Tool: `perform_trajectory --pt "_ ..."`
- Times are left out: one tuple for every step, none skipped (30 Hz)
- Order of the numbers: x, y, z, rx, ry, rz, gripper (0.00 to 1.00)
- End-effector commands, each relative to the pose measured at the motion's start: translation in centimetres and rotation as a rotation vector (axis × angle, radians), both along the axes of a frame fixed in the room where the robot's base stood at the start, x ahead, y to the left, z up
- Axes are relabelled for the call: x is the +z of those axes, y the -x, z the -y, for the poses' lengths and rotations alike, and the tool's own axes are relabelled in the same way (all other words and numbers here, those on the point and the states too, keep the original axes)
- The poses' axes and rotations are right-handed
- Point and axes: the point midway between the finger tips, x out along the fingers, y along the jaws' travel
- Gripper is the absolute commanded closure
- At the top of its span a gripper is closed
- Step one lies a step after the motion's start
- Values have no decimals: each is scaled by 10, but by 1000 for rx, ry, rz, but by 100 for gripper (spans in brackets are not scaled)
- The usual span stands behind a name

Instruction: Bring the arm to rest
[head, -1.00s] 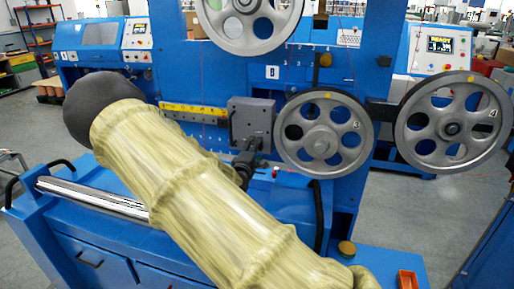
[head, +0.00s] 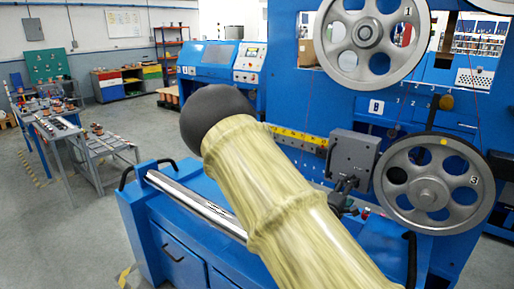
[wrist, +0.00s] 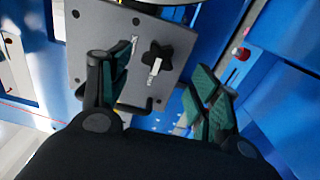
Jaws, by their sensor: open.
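My gripper (wrist: 157,95) is open in the wrist view, with its two dark green-padded fingers apart and nothing seen between them. Beyond the fingers is a grey plate (wrist: 95,25) with a black star-shaped knob (wrist: 157,58). In the head view my arm, in a yellowish sleeve, reaches across the blue machine. My gripper (head: 346,190) shows small and dark there, partly hidden behind the sleeve, just below the grey block (head: 354,152). I cannot tell whether it touches the block.
Spoked pulleys marked 1 (head: 366,35) and 3 (head: 430,190) are on the blue machine, to the right of my arm. A yellow rail (head: 300,137) runs left of the grey block. Open floor (head: 70,220) and a parts table (head: 60,125) lie at left.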

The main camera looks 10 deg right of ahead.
Motion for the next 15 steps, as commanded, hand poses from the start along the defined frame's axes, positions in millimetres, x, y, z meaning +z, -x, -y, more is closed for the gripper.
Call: perform_trajectory --pt "0 5 4 -5 8 -20 38" --pt "0 9 7 -8 16 -39 38" --pt "-1 17 12 -13 33 -74 38" --pt "-3 23 16 -17 47 -106 38" --pt "-5 32 22 -24 64 -143 38" --pt "-8 44 28 -27 87 -198 38" --pt "-12 53 33 -30 103 -243 38" --pt "-16 63 37 -32 120 -287 38" --pt "-21 76 42 -32 138 -344 38" --pt "-25 85 45 -31 150 -381 38" --pt "-30 93 48 -28 159 -419 38" --pt "-36 105 51 -26 167 -465 38" --pt "-42 113 52 -20 170 -496 38" --pt "-48 122 53 -16 170 -528 38" --pt "-56 133 54 -9 168 -564 38"
